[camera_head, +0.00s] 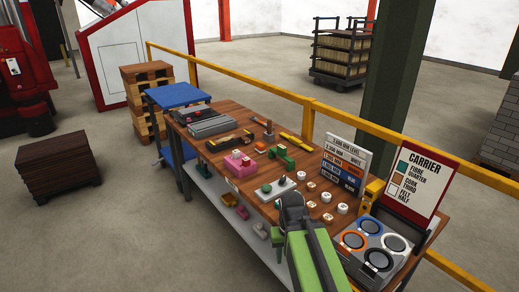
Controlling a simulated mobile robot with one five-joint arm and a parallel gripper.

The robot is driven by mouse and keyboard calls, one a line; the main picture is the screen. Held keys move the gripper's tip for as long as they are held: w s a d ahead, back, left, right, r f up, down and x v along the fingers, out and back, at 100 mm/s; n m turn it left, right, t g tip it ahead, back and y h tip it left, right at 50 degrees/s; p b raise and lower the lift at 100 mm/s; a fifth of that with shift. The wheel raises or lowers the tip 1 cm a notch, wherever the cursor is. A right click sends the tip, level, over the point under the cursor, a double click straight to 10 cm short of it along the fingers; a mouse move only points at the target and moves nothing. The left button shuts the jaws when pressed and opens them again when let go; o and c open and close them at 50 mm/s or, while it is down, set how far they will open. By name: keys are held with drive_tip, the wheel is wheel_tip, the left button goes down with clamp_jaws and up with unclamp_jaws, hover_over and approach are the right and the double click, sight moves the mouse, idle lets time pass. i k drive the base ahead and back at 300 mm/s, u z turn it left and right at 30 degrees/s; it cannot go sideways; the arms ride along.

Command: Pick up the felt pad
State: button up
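I cannot single out the felt pad with certainty. Several small whitish round or blocky pieces lie on the wooden workbench (237,118), among them a white round piece (342,208) and another with a brownish top (326,218). A carrier sign (413,184) lists fibre quarter, cork third and felt half, with a white square beside felt. My green and dark grey arm (308,250) reaches up over the bench's near edge, left of the round pieces. My gripper's fingers do not show, so whether they hold anything is hidden.
A grey tray with coloured rings (398,264) sits at the bench's right end. A lettered board (345,163) stands behind the round pieces. Pink (237,164) and green (282,156) blocks lie mid-bench. A yellow rail (270,91) runs behind. Floor at the lower left is clear.

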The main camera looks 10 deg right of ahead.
sight(261, 148)
drive_tip(key=u, duration=0.45)
drive_tip(key=i, duration=0.9)
drive_tip(key=u, duration=0.6)
drive_tip(key=i, duration=1.5)
drive_tip(key=z, duration=0.05)
